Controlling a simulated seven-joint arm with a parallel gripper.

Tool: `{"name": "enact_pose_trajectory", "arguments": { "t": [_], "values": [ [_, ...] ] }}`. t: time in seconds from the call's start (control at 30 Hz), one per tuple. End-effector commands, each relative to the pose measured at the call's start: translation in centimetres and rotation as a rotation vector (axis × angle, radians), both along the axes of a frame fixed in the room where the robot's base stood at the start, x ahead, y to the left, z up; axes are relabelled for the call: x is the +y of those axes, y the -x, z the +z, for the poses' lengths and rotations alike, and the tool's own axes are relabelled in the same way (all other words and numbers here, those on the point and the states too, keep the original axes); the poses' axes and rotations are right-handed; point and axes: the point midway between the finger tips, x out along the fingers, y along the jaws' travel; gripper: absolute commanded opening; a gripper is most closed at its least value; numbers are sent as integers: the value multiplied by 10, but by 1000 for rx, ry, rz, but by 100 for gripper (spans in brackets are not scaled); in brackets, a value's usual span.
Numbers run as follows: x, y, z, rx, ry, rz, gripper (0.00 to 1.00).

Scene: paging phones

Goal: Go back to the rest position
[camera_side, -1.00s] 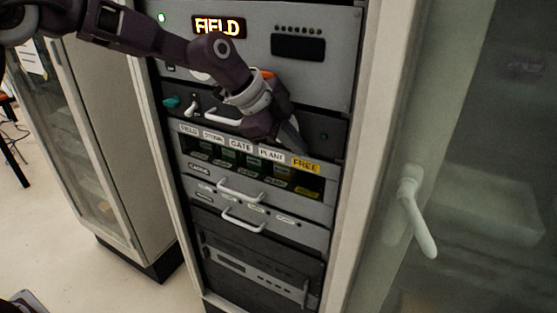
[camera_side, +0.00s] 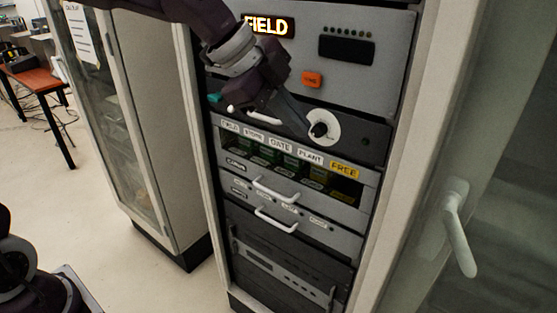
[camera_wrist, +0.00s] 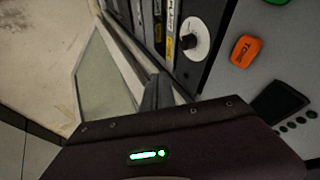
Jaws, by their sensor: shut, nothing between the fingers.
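My gripper (camera_side: 304,126) is shut and empty in front of the rack in the side view, its fingers pointing down and right. Its tips appear just left of a round white dial with a black knob (camera_side: 320,130); I cannot tell the gap. In the wrist view the closed fingers (camera_wrist: 156,92) show at the middle, with the dial's knob (camera_wrist: 188,42) up and right of them. An orange button (camera_side: 312,79) sits above the dial. The lit display (camera_side: 267,26) reads FIELD.
Below the dial is a slotted row labelled FIELD, STORE, GATE, PLANT and a yellow FREE (camera_side: 344,170). White drawer handles (camera_side: 274,190) stick out below. A glass door with a pale handle (camera_side: 457,228) stands at right. A glazed cabinet (camera_side: 165,130) stands at left.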

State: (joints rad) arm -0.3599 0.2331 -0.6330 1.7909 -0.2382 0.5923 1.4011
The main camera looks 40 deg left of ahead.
Motion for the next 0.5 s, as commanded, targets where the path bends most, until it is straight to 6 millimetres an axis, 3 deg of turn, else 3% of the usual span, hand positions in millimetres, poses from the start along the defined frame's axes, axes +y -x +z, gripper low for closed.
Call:
{"name": "enact_pose_trajectory", "arguments": {
  "t": [0.07, 0.13, 0.27, 0.4, 0.5],
  "values": [
    [4, 12, -1, 18, -13, 39, 0],
    [17, 43, -1, 61, -36, 164, 0],
    [68, 133, -3, 148, -2, 598, 0],
    [113, 221, -15, 213, 177, 1035, 0],
    [129, 260, -29, 257, 297, 1225, 0]
  ]
}}
